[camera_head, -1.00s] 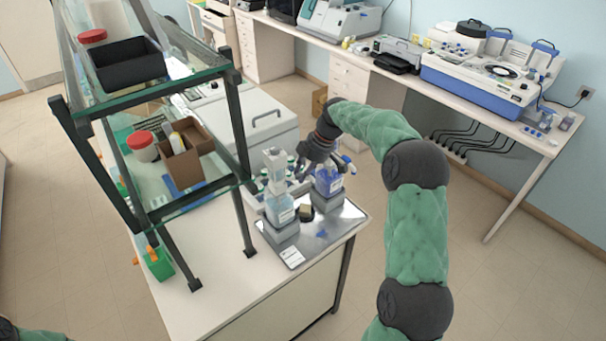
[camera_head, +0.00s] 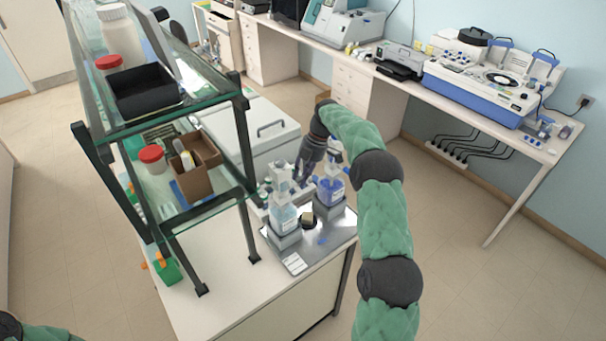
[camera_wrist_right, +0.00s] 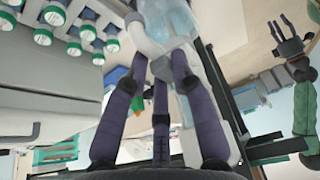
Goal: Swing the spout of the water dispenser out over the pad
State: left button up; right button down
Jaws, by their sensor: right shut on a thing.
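The water dispenser (camera_head: 284,216) is a bottle with pale blue liquid and a white top, upright on a grey block at the left of a steel tray (camera_head: 297,262). My right gripper (camera_head: 303,178) is behind its top in the head view. In the right wrist view my right gripper (camera_wrist_right: 162,55) is shut on the white spout (camera_wrist_right: 150,42) beside the pale bottle. A small tan block on a dark round base (camera_head: 307,217), possibly the pad, sits between the dispensers. My left gripper (camera_wrist_right: 279,27) appears open and empty, far off in the right wrist view.
A second dispenser with darker blue liquid (camera_head: 330,191) stands close on the right. A glass shelf rack (camera_head: 205,205) rises on the left. A grey-white box with a handle (camera_head: 262,135) stands behind. Several teal-capped containers (camera_wrist_right: 90,32) are near my right gripper.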

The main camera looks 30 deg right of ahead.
jog(key=shift+f, duration=0.15)
jog(key=c, duration=1)
grip_release()
jog(key=v, duration=1.2)
